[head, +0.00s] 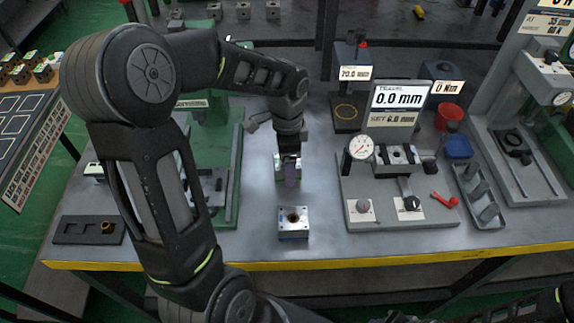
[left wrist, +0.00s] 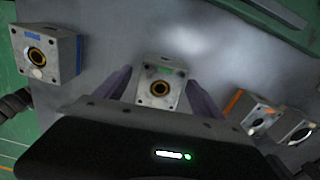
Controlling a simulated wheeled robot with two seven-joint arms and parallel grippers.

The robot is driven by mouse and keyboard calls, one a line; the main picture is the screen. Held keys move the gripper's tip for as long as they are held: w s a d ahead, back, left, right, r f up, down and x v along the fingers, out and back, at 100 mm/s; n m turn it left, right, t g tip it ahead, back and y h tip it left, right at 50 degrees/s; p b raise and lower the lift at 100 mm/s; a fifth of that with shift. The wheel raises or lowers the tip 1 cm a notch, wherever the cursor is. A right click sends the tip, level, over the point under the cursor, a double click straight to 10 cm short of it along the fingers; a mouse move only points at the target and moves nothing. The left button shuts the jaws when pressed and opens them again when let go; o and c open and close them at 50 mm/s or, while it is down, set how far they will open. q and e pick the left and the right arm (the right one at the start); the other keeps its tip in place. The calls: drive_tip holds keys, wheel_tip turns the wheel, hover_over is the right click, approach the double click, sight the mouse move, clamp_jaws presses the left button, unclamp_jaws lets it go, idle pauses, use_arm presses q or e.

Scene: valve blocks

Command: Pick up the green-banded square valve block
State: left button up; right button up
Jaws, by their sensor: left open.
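The green-banded square valve block (left wrist: 160,84) shows in the left wrist view with its bored face toward the camera and a green mark on its upper edge. My left gripper (left wrist: 158,92) is open, with one purple-grey finger on each side of this block. Whether the fingers touch it I cannot tell. In the head view my left gripper (head: 289,174) points down at the block (head: 279,161), which it largely hides. My right gripper is not in view.
A blue-banded block (head: 293,223) stands nearer the table's yellow front edge; it also shows in the left wrist view (left wrist: 42,54). An orange-banded block (left wrist: 252,114) and another block (left wrist: 296,126) stand on the other side. A gauge fixture (head: 395,190) is to the right.

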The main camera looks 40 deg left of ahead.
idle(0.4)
use_arm(q)
clamp_jaws()
idle(0.7)
